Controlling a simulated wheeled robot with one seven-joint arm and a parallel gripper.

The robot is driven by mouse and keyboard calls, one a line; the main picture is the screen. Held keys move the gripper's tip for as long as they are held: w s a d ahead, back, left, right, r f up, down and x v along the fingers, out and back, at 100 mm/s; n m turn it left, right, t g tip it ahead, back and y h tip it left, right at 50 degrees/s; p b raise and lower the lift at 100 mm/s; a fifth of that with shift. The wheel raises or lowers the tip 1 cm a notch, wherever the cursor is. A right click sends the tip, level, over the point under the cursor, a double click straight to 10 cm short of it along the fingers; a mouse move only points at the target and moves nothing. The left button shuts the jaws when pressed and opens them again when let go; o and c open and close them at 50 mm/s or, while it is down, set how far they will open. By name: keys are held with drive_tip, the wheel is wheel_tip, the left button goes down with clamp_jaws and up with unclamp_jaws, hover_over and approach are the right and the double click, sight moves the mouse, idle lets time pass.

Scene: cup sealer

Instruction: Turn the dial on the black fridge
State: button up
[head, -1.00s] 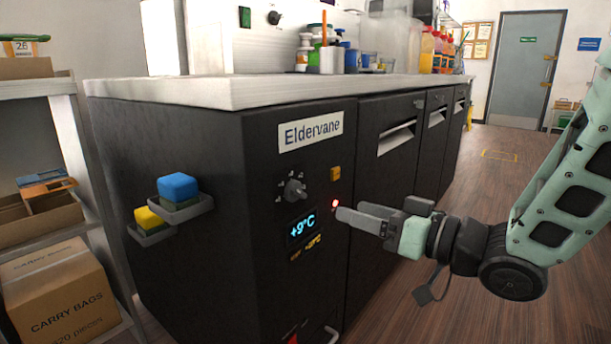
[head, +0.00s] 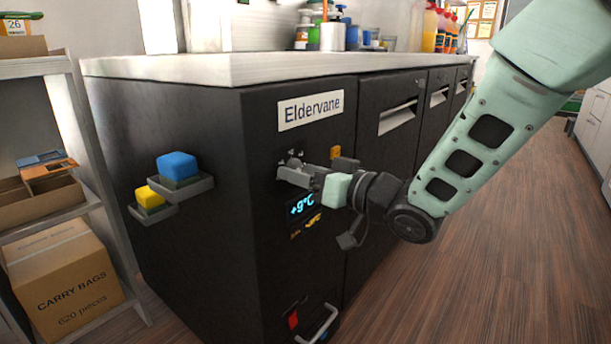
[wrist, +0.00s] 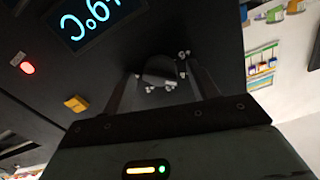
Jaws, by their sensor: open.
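The black fridge (head: 200,120) carries an "Eldervane" label and a display (head: 302,205) reading +9°C. My gripper (head: 285,175) is at its front panel, over the dial's place just above the display. In the head view my gripper hides most of the dial, and only marks around it show. In the wrist view the dark dial (wrist: 160,70) lies between the two open fingers of my gripper (wrist: 163,82), one on each side. I cannot tell whether either finger touches it.
A yellow-orange button (head: 335,152) is right of the dial, and a red light (wrist: 28,68) shows in the wrist view. Small trays with blue and yellow blocks (head: 177,165) stick out of the fridge's left side. A shelf with boxes (head: 65,280) stands left. Floor at right is clear.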

drive_tip(key=c, duration=1)
drive_tip(key=shift+r+m+p, duration=0.1)
drive_tip(key=shift+m+p, duration=0.3)
drive_tip(key=m+p, duration=0.3)
drive_tip(key=shift+d+r+m, duration=0.1)
drive_tip(key=shift+r+m, duration=0.05)
drive_tip(key=shift+m, duration=0.15)
drive_tip(key=m+p, duration=0.5)
drive_tip(key=shift+m+p, duration=4.4)
drive_tip(key=shift+m, duration=0.8)
drive_tip(key=shift+f, duration=0.2)
